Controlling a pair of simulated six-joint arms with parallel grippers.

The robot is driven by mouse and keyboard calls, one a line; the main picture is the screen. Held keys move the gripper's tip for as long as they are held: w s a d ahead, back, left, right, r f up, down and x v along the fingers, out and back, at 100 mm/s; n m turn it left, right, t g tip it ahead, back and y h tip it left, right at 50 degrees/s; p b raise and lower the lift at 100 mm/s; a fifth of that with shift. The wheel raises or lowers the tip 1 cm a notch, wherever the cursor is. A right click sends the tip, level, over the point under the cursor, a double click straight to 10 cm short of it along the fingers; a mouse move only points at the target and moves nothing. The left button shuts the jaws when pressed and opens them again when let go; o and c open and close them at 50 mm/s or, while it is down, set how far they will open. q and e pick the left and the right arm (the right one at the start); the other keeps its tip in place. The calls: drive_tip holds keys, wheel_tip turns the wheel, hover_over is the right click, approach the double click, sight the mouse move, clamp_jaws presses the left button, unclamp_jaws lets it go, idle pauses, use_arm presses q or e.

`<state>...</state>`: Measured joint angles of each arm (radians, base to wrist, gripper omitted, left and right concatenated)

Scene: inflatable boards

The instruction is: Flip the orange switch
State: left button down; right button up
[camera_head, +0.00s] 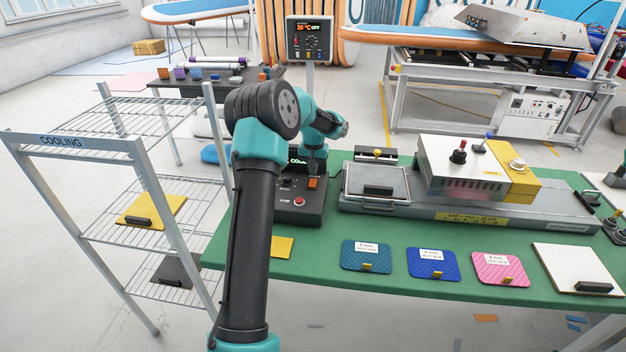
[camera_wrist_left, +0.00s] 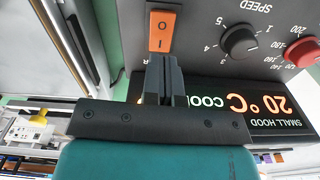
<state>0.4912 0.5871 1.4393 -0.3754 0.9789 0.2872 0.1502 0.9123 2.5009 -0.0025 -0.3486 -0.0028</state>
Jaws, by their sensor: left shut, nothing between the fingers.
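The orange switch (camera_head: 312,183) is on the top of a dark control box (camera_head: 310,211) on the green table. In the left wrist view the orange rocker switch (camera_wrist_left: 163,29) shows O and I marks. My left gripper (camera_head: 313,169) points down at the box, close beside the switch. In the left wrist view its fingers (camera_wrist_left: 165,62) are shut and empty, with the tips at the edge of the switch by the I mark. I cannot tell whether they touch it. The box's display (camera_wrist_left: 245,104) reads 20 °C and COOL, partly hidden by the fingers. My right gripper is not in view.
A metal press (camera_head: 375,186) stands to the right of the box. Coloured boards, including a teal one (camera_head: 366,254), lie along the front. A cooling rack (camera_head: 150,228) stands left.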

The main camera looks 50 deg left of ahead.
use_arm(q)
drive_tip(key=r+n, duration=0.1)
drive_tip(key=n, duration=0.1)
drive_tip(key=r+n, duration=0.1)
drive_tip(key=n, duration=0.1)
drive_tip(key=shift+s+d+r+n, duration=0.1)
drive_tip(key=shift+s+r+n, duration=0.1)
drive_tip(key=shift+r+n, duration=0.15)
wheel_tip(320, 180, up, 3)
drive_tip(key=n, duration=0.5)
wheel_tip(320, 180, up, 5)
drive_tip(key=n, duration=0.9)
hover_over(313, 182)
drive_tip(key=s, duration=0.1)
drive_tip(key=shift+s+d, duration=0.15)
drive_tip(key=shift+d, duration=0.3)
drive_tip(key=shift+f, duration=0.1)
drive_tip(key=shift+w+a+f, duration=0.5)
drive_tip(key=shift+w+f, duration=0.05)
drive_tip(key=shift+f, duration=0.15)
drive_tip(key=shift+r, duration=0.1)
wheel_tip(313, 182, up, 14)
drive_tip(key=w+a, duration=0.1)
drive_tip(key=shift+w, duration=0.3)
